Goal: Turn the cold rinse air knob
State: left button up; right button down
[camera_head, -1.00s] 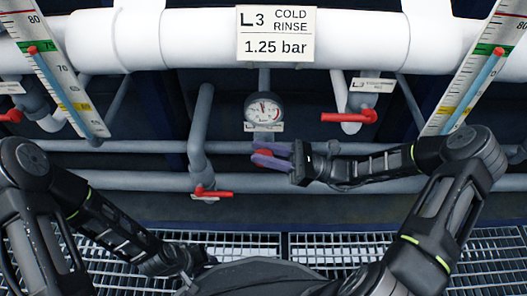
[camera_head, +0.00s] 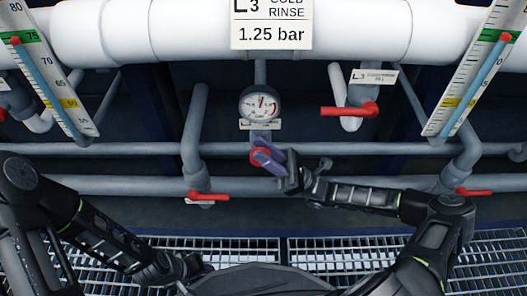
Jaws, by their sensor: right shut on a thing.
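The red air knob (camera_head: 256,156) sits below the round pressure gauge (camera_head: 263,104), under the sign (camera_head: 271,26) reading L3 COLD RINSE, 1.25 bar. My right gripper (camera_head: 265,156), with purple fingers, is shut on the knob, its fingers tilted and covering much of it. The gauge needle points roughly upward; its exact reading is too small to tell. My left gripper (camera_head: 182,268) is low in the picture, over the grating and away from the knob. Its fingers cannot be made out.
Red valve handles show at the right of the gauge (camera_head: 349,109), at the lower left (camera_head: 208,196) and at the far right (camera_head: 474,192). Grey pipes (camera_head: 194,140) run around the knob. Thermometer scales stand at both sides. Metal grating (camera_head: 340,250) lies below.

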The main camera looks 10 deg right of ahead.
jog(key=c, duration=1.4)
grip_release()
jog(key=shift+c, duration=0.2)
jog(key=v, duration=0.7)
jog(key=shift+d+f, duration=0.25)
jog(key=shift+f, duration=0.1)
